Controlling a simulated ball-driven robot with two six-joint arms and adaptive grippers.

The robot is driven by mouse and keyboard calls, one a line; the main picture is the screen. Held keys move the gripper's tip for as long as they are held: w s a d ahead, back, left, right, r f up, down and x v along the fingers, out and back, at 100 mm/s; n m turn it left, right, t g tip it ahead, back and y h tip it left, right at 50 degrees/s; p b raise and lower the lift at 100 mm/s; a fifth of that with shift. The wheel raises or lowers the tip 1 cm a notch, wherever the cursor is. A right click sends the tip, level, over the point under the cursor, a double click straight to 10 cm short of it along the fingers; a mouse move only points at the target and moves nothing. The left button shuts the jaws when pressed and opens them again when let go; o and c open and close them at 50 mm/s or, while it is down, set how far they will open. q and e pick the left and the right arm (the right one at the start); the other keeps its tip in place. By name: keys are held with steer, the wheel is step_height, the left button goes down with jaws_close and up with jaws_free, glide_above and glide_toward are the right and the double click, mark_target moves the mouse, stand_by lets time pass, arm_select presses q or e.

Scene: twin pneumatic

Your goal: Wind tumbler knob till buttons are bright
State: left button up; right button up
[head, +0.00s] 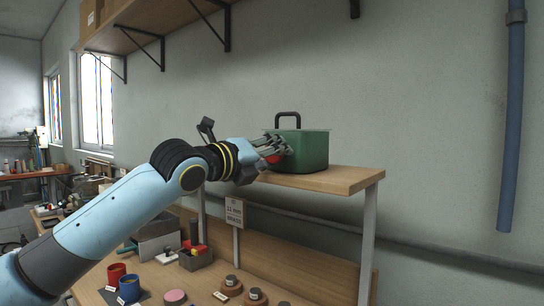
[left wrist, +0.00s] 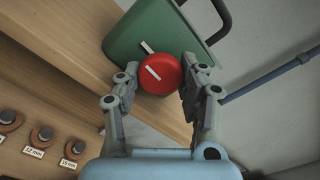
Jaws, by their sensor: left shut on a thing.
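The green tumbler box (head: 312,147) with a dark carry handle stands on the wooden shelf. Its round red knob (head: 274,159) is on the side facing my left gripper (head: 277,147). In the left wrist view the knob (left wrist: 160,74) carries a white line, and a white mark (left wrist: 147,47) is on the green box (left wrist: 155,25) beside it. The left gripper (left wrist: 160,78) is shut on the knob, one finger at each side. The knob's line slants and points roughly toward the mark's side. No buttons can be made out. My right gripper is not in view.
The box's wooden shelf (head: 350,178) stands above a bench with labelled round pieces (head: 231,283), a red mug (head: 116,273), a blue mug (head: 129,288) and a grey bin (head: 196,258). A blue pipe (head: 510,130) runs down the right wall.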

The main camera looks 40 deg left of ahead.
arm_select(q)
steer(key=shift+f, duration=0.2)
steer(key=o, duration=0.9)
steer(key=shift+c, duration=0.2)
steer(key=o, duration=0.3)
steer(key=shift+r, duration=0.1)
steer(key=shift+s+a, duration=0.15)
steer(key=shift+s, duration=1.75)
steer(key=shift+s+a, duration=0.1)
steer(key=shift+s, duration=1.8)
